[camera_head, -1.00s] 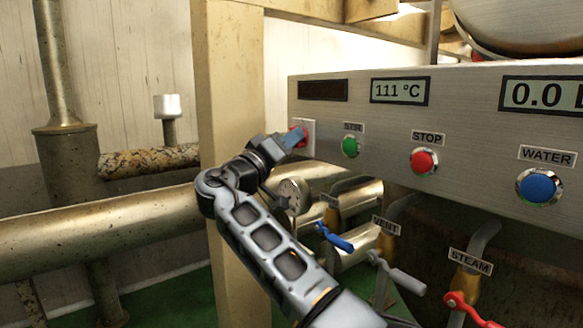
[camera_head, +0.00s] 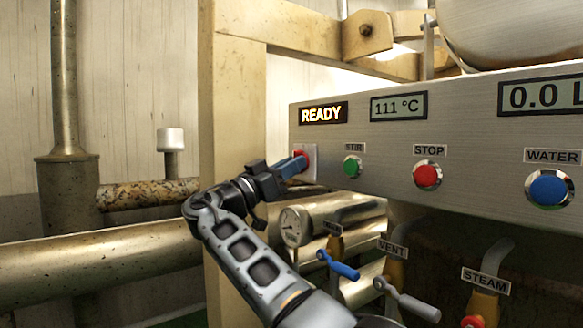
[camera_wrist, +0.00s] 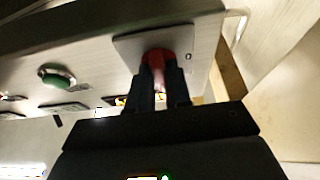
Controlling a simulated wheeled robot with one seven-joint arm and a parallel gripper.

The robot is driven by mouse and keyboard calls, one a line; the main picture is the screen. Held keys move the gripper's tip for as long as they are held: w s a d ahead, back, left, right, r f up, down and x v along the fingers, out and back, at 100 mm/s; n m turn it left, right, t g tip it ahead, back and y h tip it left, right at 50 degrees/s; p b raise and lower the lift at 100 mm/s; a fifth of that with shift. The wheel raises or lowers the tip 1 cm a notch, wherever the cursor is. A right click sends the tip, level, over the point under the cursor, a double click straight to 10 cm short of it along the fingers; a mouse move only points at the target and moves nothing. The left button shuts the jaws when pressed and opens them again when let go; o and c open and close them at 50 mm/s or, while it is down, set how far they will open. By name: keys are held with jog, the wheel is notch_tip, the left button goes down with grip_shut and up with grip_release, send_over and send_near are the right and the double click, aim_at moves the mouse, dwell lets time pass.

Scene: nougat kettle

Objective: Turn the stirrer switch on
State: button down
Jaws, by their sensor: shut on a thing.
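A red switch knob (camera_head: 303,155) sits on a pale square plate (camera_head: 312,176) at the left end of the metal control panel. My gripper (camera_head: 297,164) is shut on this knob, coming in from the left. In the wrist view the two dark fingers (camera_wrist: 162,82) pinch the red knob (camera_wrist: 154,57) against its plate (camera_wrist: 187,40). The fingers hide part of the knob, so its exact turn angle cannot be told. A green button (camera_head: 352,166) under a STIR label (camera_head: 354,147) is to the right, apart from my gripper.
The display (camera_head: 323,113) reads READY. A red STOP button (camera_head: 427,176) and blue WATER button (camera_head: 549,189) are farther right. Below are a gauge (camera_head: 292,226) and blue, grey and red valve handles. A cream post (camera_head: 231,100) stands left of the panel.

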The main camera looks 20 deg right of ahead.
jog(key=shift+f, duration=0.1)
dwell(0.4)
jog(key=c, duration=1.1)
grip_release()
jog(key=shift+c, duration=0.2)
jog(key=shift+a, duration=0.1)
jog(key=p+v, duration=0.2)
jog(key=v, duration=0.5)
jog(key=shift+a, duration=0.3)
jog(key=shift+s+f, duration=0.1)
